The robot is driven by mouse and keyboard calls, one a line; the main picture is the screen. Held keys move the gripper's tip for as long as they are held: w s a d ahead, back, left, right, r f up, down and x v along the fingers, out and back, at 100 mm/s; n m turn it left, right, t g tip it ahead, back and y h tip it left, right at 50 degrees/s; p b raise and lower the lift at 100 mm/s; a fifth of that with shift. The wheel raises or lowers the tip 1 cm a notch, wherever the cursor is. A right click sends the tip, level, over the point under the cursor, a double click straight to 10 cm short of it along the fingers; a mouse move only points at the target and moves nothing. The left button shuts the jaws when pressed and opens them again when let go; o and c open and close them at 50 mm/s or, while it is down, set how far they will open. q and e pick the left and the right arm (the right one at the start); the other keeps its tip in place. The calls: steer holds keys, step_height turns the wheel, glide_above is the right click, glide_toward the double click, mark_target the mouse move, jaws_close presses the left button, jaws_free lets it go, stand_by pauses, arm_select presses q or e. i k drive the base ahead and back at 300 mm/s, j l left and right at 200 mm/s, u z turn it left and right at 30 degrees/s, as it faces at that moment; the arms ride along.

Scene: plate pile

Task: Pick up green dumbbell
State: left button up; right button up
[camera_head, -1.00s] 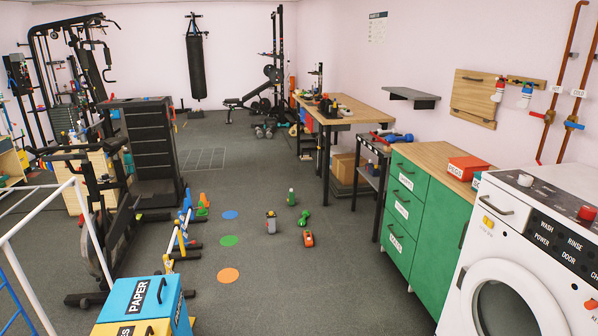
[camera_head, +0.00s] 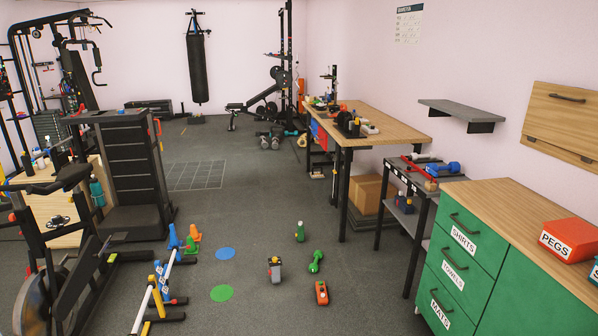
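The green dumbbell (camera_head: 316,262) lies on the grey floor, a little right of the middle of the head view. It lies apart from the things around it. A green bottle (camera_head: 300,231) stands behind it, a grey item with a dark top (camera_head: 275,269) stands to its left, and an orange-red item (camera_head: 321,293) lies in front of it. Neither of my grippers shows in the head view.
The green drawer cabinet (camera_head: 470,262) and a small black rack (camera_head: 400,207) stand to the right. A rail (camera_head: 150,303), exercise bike (camera_head: 45,245) and treadmill (camera_head: 130,180) stand to the left. Blue (camera_head: 225,253) and green (camera_head: 221,293) floor discs lie flat. The middle floor is mostly open.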

mark_target(313, 267)
steer(key=i, duration=1.9)
